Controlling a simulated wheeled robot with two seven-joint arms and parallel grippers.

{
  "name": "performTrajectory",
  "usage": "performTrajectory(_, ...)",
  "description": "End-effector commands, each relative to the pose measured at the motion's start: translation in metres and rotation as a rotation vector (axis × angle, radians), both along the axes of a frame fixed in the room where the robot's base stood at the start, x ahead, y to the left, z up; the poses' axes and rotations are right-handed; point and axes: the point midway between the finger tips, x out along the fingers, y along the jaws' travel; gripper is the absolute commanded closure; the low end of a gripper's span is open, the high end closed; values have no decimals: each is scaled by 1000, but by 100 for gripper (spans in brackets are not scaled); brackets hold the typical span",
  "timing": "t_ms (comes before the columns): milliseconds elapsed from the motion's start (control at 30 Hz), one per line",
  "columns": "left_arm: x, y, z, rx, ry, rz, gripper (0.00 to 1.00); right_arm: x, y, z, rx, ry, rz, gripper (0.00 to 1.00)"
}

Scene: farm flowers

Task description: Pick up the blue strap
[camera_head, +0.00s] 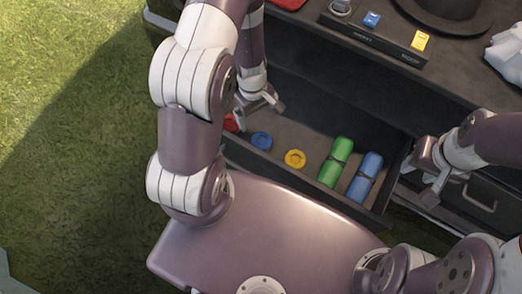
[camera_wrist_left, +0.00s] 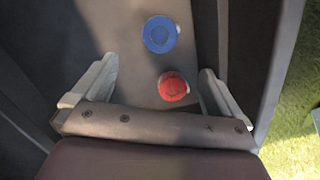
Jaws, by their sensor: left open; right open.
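A round blue coil (camera_head: 261,140), which looks like the blue strap, lies flat in the open drawer between a red coil (camera_head: 231,123) and a yellow coil (camera_head: 295,159). In the left wrist view the blue coil (camera_wrist_left: 160,34) lies beyond the red coil (camera_wrist_left: 173,86). My left gripper (camera_head: 261,104) is open and empty over the drawer's left end. In its wrist view the red coil is between the open fingers (camera_wrist_left: 158,68), with the blue coil ahead of them. My right gripper (camera_head: 418,184) is open and empty at the drawer's right end.
A green roll (camera_head: 335,162) and a blue roll (camera_head: 365,177) lie at the drawer's (camera_head: 313,136) right side. The drawer walls stand close around these items. A black hat (camera_head: 440,12) and a dark box (camera_head: 375,32) with blue and yellow pieces sit on the top above.

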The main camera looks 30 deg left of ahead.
Motion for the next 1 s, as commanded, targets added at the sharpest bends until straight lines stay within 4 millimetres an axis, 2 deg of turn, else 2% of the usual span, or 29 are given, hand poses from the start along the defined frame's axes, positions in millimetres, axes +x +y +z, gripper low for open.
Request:
performTrajectory(33, -1, 1, -21, 1, 8, 24, 0, 0, 0, -15, 0, -1, 0, 57)
performTrajectory(300, -5, -3, -83, 3, 12, 43, 0, 0, 0, -64, 0, -1, 0, 57)
performTrajectory(533, -6, -6, -102, 2, 11, 41, 0, 0, 0, -80, 0, -1, 0, 57)
performTrajectory(767, -10, -8, -145, 3, 10, 40, 0, 0, 0, -123, 0, -1, 0, 57)
performTrajectory(1000, -11, -9, -143, 3, 10, 40, 0, 0, 0, -120, 0, -1, 0, 57)
